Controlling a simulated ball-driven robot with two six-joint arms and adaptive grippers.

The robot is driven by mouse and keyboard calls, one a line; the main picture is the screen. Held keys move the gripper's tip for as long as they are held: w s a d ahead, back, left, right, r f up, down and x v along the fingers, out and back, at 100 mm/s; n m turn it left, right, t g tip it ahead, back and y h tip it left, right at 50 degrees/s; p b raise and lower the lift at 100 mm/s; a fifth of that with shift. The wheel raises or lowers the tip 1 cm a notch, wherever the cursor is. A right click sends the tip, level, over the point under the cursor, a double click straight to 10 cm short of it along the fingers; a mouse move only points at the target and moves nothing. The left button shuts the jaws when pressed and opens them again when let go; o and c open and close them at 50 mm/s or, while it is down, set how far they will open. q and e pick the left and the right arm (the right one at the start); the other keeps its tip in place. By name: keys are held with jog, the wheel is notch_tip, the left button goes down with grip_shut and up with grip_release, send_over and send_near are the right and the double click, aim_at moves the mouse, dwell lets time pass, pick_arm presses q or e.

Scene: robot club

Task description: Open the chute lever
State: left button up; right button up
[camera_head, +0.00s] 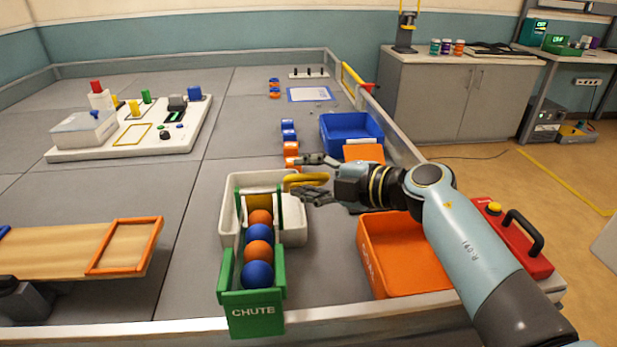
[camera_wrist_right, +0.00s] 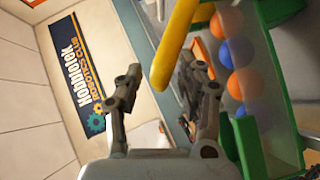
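The green chute (camera_head: 252,305), marked CHUTE, holds a row of orange and blue balls (camera_head: 258,235). The yellow lever (camera_head: 308,180) sticks out to the right at the chute's far end. My right gripper (camera_head: 304,177) is open, with one finger on each side of the lever in the head view. In the right wrist view the yellow lever (camera_wrist_right: 177,40) reaches down toward the gap between the spread fingers (camera_wrist_right: 160,72). I cannot tell whether a finger touches it. The balls also show in the right wrist view (camera_wrist_right: 243,85). My left gripper is not in view.
A white bin (camera_head: 232,205) stands around the chute's far end. An orange bin (camera_head: 385,270) is below my right arm, and a blue bin (camera_head: 350,132) lies beyond it. A wooden ramp (camera_head: 70,255) is at the left.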

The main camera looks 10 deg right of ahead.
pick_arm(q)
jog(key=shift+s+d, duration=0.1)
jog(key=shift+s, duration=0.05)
pick_arm(e)
jog(key=shift+c, duration=0.5)
jog(key=shift+c, duration=1)
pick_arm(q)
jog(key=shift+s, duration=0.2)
pick_arm(e)
grip_shut()
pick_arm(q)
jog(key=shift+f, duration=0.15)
pick_arm(e)
jog(key=shift+s+f+t+b, duration=0.3)
jog(key=shift+f+b, duration=0.2)
jog(key=shift+b, duration=0.2)
pick_arm(q)
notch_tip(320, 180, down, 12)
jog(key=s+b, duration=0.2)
jog(key=b, duration=0.9)
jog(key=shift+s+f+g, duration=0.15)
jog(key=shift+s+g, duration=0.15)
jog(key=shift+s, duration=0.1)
pick_arm(e)
jog(key=s+f+n+t+y, duration=0.2)
jog(key=s+f+n, duration=0.1)
jog(key=f, duration=0.4)
jog(key=shift+s+f+n+t, duration=0.15)
jog(key=shift+s+n+t, duration=0.15)
jog(key=shift+s, duration=0.05)
